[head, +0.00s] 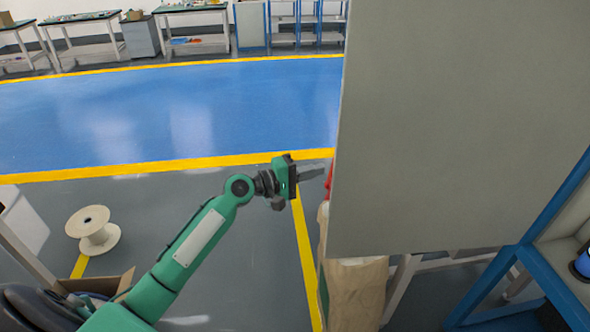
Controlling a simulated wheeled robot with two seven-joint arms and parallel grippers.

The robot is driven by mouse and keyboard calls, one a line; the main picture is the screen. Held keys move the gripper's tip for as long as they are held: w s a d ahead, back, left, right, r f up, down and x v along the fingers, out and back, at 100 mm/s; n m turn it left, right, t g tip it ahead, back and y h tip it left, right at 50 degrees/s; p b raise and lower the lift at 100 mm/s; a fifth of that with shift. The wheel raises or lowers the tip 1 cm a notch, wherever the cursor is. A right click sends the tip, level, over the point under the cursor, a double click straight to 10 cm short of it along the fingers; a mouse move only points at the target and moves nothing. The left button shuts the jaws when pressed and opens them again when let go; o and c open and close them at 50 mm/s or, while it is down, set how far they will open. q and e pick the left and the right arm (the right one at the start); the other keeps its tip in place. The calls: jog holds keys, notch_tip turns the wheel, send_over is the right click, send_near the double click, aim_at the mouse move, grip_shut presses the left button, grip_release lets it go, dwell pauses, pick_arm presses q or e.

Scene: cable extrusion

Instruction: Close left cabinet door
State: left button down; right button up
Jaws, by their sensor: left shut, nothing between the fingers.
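A large flat grey panel (455,120), which looks like the cabinet door standing open, fills the right half of the head view. Its left edge runs almost upright and its lower edge hangs above the floor. My left gripper (312,173) is shut and empty. Its fingers point right, close to the panel's left edge; I cannot tell whether they touch it. The cabinet's body and any door handle cannot be made out. My right gripper is out of view.
A beige sack-like object (352,292) stands below the panel, with a blue frame (525,250) at the right. A white spool (93,230) and an open cardboard box (110,284) are at lower left. The blue floor (170,120) beyond is clear; workbenches (85,18) line the back.

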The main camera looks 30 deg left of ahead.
pick_arm(q)
jog(key=s+d+p, duration=0.2)
jog(key=d, duration=0.1)
jog(key=shift+d+f, duration=0.1)
jog(key=shift+s, duration=0.15)
dwell(0.4)
